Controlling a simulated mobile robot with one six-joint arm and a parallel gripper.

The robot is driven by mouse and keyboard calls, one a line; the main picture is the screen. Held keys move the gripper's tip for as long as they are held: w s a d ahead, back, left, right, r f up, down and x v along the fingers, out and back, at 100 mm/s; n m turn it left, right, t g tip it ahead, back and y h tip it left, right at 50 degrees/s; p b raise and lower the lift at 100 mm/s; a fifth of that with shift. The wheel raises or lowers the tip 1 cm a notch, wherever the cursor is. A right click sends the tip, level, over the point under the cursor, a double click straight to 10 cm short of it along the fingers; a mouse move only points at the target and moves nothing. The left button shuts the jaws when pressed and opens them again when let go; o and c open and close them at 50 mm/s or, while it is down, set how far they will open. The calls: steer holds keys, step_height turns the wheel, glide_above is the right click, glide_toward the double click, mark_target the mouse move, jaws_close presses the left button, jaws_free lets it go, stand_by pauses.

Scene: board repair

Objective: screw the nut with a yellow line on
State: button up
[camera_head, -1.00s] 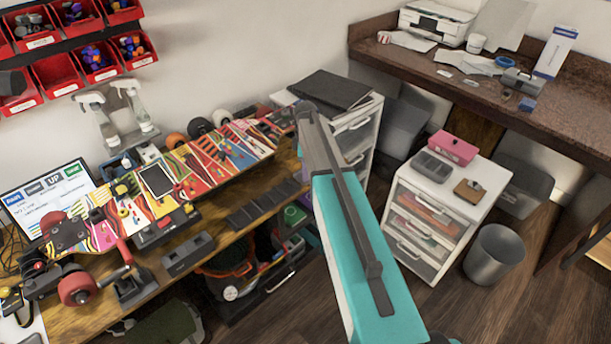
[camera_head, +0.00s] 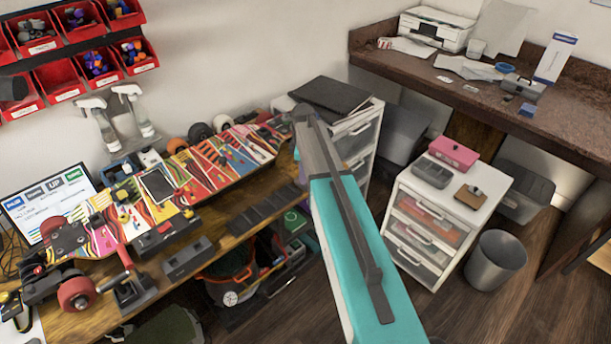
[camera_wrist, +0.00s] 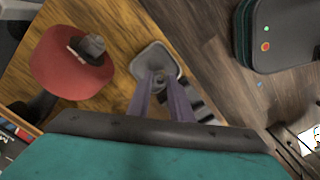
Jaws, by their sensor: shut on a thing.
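In the wrist view, the two purple-grey fingers of my gripper (camera_wrist: 160,86) are closed on a small grey part (camera_wrist: 158,79), too small and dark to tell a yellow line on it. The fingers stand in front of a grey squarish piece (camera_wrist: 146,58) on the wooden bench. To their left is a red wheel (camera_wrist: 58,72) with a grey metal end (camera_wrist: 93,45) at its middle. In the head view, the colourful skateboard (camera_head: 240,149) lies wheels-up on the bench, with a red wheel (camera_head: 77,293) near its front end. My gripper does not show there.
A screen (camera_head: 40,205) and spray bottles (camera_head: 100,125) stand behind the board. Black trays (camera_head: 265,207) lie along the bench's front edge. A white drawer cabinet (camera_head: 440,215) and a grey bin (camera_head: 495,260) stand to the right, with floor between them and the bench.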

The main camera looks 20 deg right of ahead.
steer(key=s+a+r+m, duration=0.3)
steer(key=a+r, duration=0.3)
steer(key=r, duration=0.2)
steer(key=s+a+r+m, duration=0.4)
steer(key=s+a+r, duration=0.2)
steer(key=r, duration=0.2)
steer(key=shift+s+a+r, duration=0.2)
steer(key=shift+a+r, duration=0.1)
steer(key=shift+s, duration=0.1)
